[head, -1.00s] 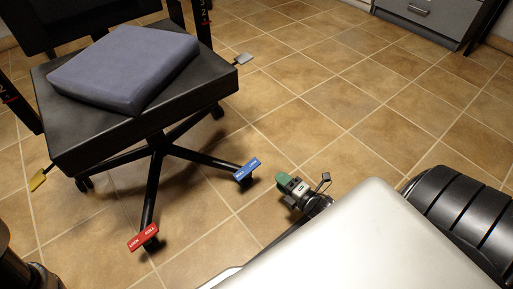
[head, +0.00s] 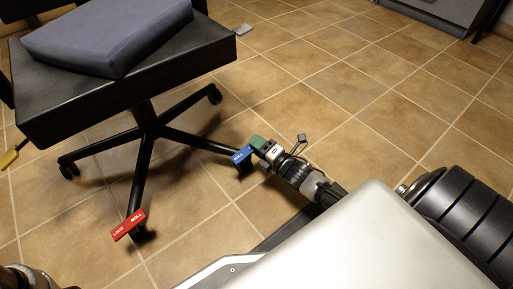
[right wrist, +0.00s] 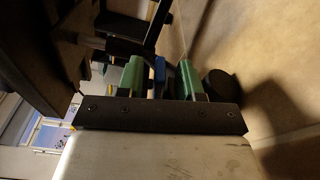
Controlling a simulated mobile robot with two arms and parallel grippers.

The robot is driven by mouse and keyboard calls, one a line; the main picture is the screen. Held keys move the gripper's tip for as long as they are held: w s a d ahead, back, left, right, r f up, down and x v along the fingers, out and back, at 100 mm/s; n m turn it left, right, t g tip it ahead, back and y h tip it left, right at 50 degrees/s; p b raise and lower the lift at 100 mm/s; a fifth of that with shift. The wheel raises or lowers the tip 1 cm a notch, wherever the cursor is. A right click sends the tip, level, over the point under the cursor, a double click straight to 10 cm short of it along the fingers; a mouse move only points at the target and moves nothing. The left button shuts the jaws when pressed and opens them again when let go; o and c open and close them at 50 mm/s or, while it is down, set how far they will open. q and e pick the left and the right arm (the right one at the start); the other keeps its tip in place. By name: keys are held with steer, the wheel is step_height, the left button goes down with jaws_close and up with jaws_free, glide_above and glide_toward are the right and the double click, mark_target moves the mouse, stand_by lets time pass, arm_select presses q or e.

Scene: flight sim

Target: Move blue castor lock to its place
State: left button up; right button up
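The blue castor lock (head: 242,153) sits on a castor at the end of a chair leg in the head view, partly hidden by my right gripper (head: 257,145). In the right wrist view the blue lock (right wrist: 159,70) shows between the two green fingers of that gripper (right wrist: 160,78). The fingers are apart, with a visible gap beside the lock. The red castor lock (head: 129,226) is on another castor to the lower left. My left gripper is not clearly in view; only a bit of my left arm shows at the lower left corner.
The black office chair (head: 120,85) carries a dark blue-grey cushion (head: 107,35). A yellow lever tip (head: 9,158) and a grey lever tip (head: 243,30) stick out from the seat. Tiled floor (head: 370,110) is clear to the right. A grey cabinet (head: 440,12) stands at the back.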

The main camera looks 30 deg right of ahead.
steer(key=shift+w, duration=0.3)
jaws_close()
steer(key=shift+m+p, duration=0.5)
steer(key=shift+p, duration=0.05)
steer(key=shift+f+m+p, duration=0.2)
steer(key=shift+m+p, duration=0.2)
steer(key=shift+m, duration=0.1)
steer(key=shift+f+m+p, duration=0.35)
steer(key=shift+f+m, duration=0.05)
steer(key=shift+m, duration=0.6)
steer(key=shift+f+m, duration=0.25)
steer(key=shift+m, duration=0.25)
jaws_free()
